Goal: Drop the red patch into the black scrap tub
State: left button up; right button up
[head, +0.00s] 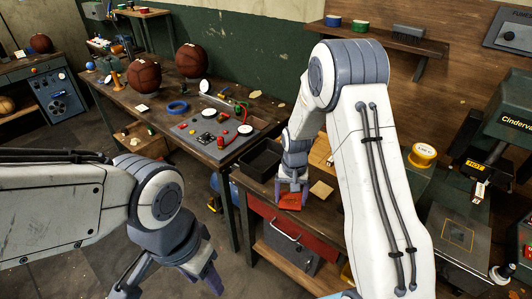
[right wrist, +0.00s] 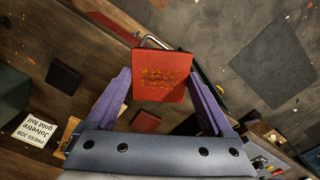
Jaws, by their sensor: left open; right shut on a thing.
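The black scrap tub (head: 261,175) stands on that bench, just left of the right gripper in the head view. The tub's inside is dark. My left gripper (head: 168,284) is open and empty at the lower left, over the floor, away from the bench.
A tan square (head: 321,189) lies right of the patch. A workbench (head: 150,105) with brown balls (head: 192,60) and a control panel (head: 210,132) is at the left.

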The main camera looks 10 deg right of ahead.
aim_at(268, 164)
jog(key=i, duration=0.9)
